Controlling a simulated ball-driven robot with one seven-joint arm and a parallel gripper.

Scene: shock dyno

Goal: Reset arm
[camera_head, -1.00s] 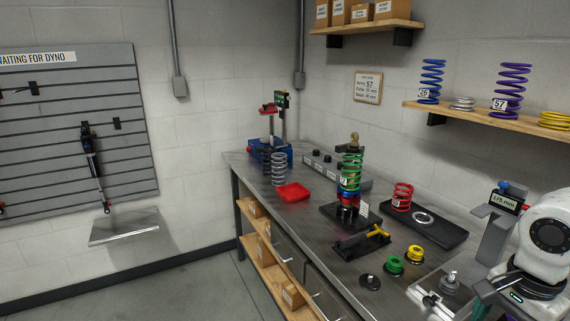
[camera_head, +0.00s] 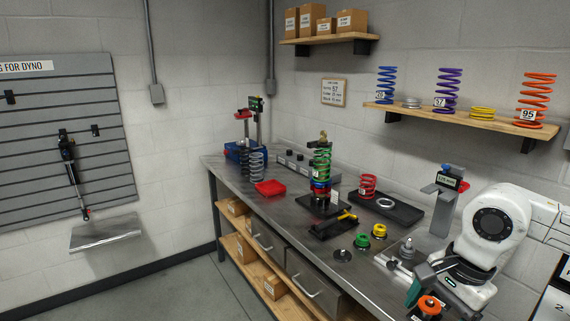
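My white arm (camera_head: 490,228) reaches in from the right, over the near right end of the steel bench (camera_head: 290,215). My gripper (camera_head: 425,293) is at its end, low in the picture, with a black body and a small green light. A teal part and an orange ring-shaped piece (camera_head: 430,305) show at its tip. I cannot tell whether the fingers are closed on the orange piece or whether it lies beyond them. The fingers are mostly hidden by the gripper body and the frame's bottom edge.
Near the arm stand a grey gauge stand (camera_head: 446,205), a small metal fixture (camera_head: 406,250), a green collar (camera_head: 362,241) and a yellow collar (camera_head: 379,231). A shock with a green spring (camera_head: 322,166) stands mid-bench. A wall shelf (camera_head: 470,120) holds springs. Floor at left is clear.

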